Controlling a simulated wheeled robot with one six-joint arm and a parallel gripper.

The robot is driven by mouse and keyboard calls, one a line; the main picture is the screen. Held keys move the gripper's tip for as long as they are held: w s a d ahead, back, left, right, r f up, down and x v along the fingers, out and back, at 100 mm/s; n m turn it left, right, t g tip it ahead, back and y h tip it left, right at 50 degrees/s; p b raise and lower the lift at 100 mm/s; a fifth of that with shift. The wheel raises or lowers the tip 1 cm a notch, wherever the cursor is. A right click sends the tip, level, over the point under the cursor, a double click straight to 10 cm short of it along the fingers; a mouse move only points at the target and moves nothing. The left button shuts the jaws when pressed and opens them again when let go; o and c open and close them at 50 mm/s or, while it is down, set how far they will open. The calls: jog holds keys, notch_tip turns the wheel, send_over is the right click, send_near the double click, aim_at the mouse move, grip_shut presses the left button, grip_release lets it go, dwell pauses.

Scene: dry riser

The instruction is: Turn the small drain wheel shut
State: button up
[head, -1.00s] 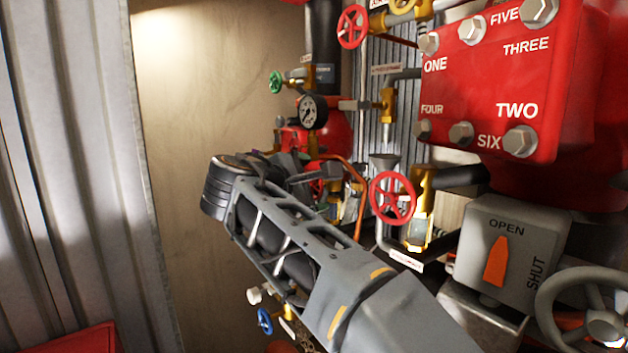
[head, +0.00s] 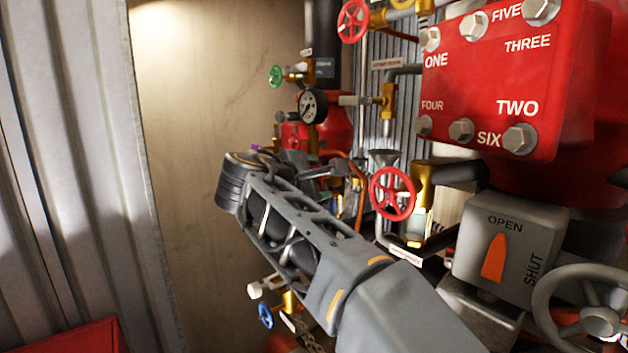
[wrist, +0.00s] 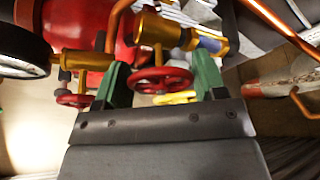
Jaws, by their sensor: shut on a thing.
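In the wrist view a small red handwheel (wrist: 163,80) on a brass valve (wrist: 158,30) sits between the two green fingers of my gripper (wrist: 162,82). The fingers are closed on opposite sides of its rim. No label for this wheel is readable, so I cannot tell from lettering that it is the drain wheel. In the head view my arm reaches in from the lower right, and its wrist and the clutter around it hide the held wheel.
A yellow wheel (wrist: 175,98) lies just beyond the held one, and another red wheel (wrist: 75,100) is to its left. A gauge (head: 312,106), a larger red wheel (head: 392,194), a copper pipe (head: 358,180) and a grey OPEN/SHUT box (head: 510,245) crowd my arm. Bare wall is left.

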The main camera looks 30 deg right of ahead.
jog(key=shift+c, duration=0.9)
jog(key=shift+f, duration=0.1)
jog(key=shift+b, duration=0.35)
jog(key=shift+f+m+b, duration=0.25)
jog(key=shift+m+b, duration=0.25)
jog(key=shift+b, duration=0.45)
jog(key=m+b, duration=0.1)
jog(key=b, duration=0.1)
jog(key=m+t+b, duration=0.1)
jog(key=b, duration=0.2)
jog(key=shift+f+m+t+h+b, duration=0.25)
jog(key=shift+m+t+h+b, duration=0.05)
jog(key=shift+h, duration=0.1)
jog(key=m+h+b, duration=0.1)
jog(key=m+b, duration=0.2)
jog(key=b, duration=0.2)
jog(key=shift+m+t+b, duration=0.3)
jog(key=shift+m+t, duration=0.1)
jog(key=shift+r+m+h+b, duration=0.25)
jog(key=shift+m+h+b, duration=0.25)
jog(key=shift+m+b, duration=0.65)
